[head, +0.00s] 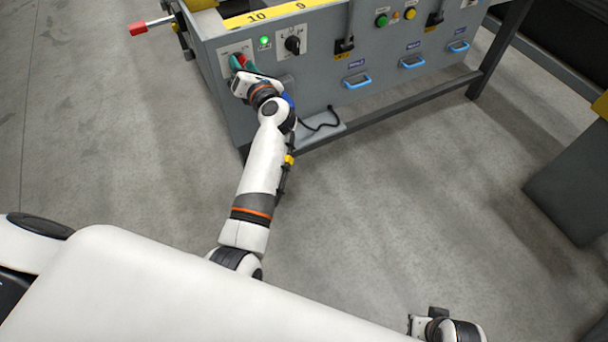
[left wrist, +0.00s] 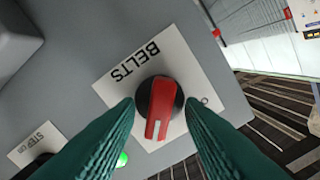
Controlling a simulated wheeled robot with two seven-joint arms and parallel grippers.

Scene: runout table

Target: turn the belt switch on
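The belt switch (left wrist: 160,105) is a red rotary handle on a black round base, set on a white plate lettered BELTS upside down in the left wrist view. Its white mark points down in that picture; an "O" shows at the plate's right. My left gripper (left wrist: 160,112) has its green fingers apart, one on each side of the knob, with a gap to the red handle. In the head view, my left gripper (head: 241,63) is at the panel's left end and partly covers the red switch (head: 242,58).
A lit green lamp (head: 264,41) and a black rotary switch (head: 293,44) sit right of the belt switch. Blue drawer handles (head: 357,81) line the grey front. A red-ended lever (head: 138,28) sticks out left. A black cable (head: 322,124) hangs below. Floor in front is clear.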

